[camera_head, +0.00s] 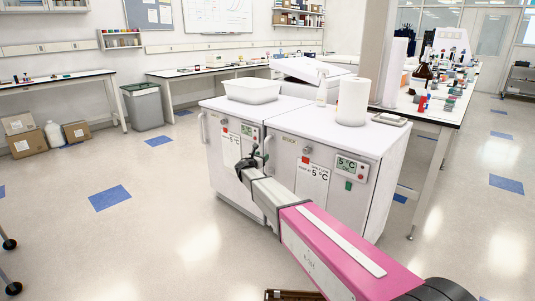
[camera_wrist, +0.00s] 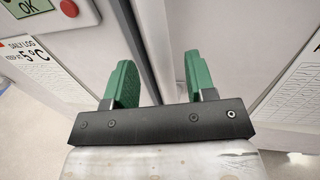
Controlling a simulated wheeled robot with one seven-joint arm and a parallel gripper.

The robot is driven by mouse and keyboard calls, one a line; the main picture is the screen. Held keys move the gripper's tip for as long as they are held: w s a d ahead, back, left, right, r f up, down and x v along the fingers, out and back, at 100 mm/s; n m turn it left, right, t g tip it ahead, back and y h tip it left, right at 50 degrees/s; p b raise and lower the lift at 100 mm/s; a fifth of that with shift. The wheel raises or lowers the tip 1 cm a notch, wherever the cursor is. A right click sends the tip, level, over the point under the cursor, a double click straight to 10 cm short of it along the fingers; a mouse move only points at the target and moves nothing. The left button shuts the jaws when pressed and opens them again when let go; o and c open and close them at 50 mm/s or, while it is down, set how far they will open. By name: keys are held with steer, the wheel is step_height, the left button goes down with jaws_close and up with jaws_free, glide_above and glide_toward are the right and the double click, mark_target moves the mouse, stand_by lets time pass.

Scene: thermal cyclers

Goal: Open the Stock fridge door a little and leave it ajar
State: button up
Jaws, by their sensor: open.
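Two white fridges stand side by side, a left one (camera_head: 217,148) and a right one (camera_head: 340,205). Both doors look shut. In the wrist view my gripper's green fingers (camera_wrist: 157,85) are spread, with nothing held. A pale upright strip (camera_wrist: 154,35) lies beyond them beside the dark seam; I cannot tell whether it is a handle.
A white tub (camera_head: 252,91) sits on the left fridge, and a paper roll (camera_head: 352,101) on the right one. A cluttered bench (camera_head: 437,115) stands to the right. A grey bin (camera_head: 144,107) and boxes are at the back left. Floor left of the fridges is clear.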

steer(key=x, duration=0.6)
steer(key=shift+w, duration=0.25)
steer(key=shift+d, duration=0.15)
jaws_close()
steer(key=s+a+n+t+y, duration=0.1)
steer(key=s+a+n+y, duration=0.1)
steer(key=s, duration=1.1)
steer(key=s+a+n+t+y, duration=0.1)
steer(key=s+a+y, duration=0.3)
steer(key=s, duration=0.9)
steer(key=a+n, duration=0.1)
steer(key=a, duration=0.2)
steer(key=shift+s+a, duration=0.2)
steer(key=shift+s, duration=0.1)
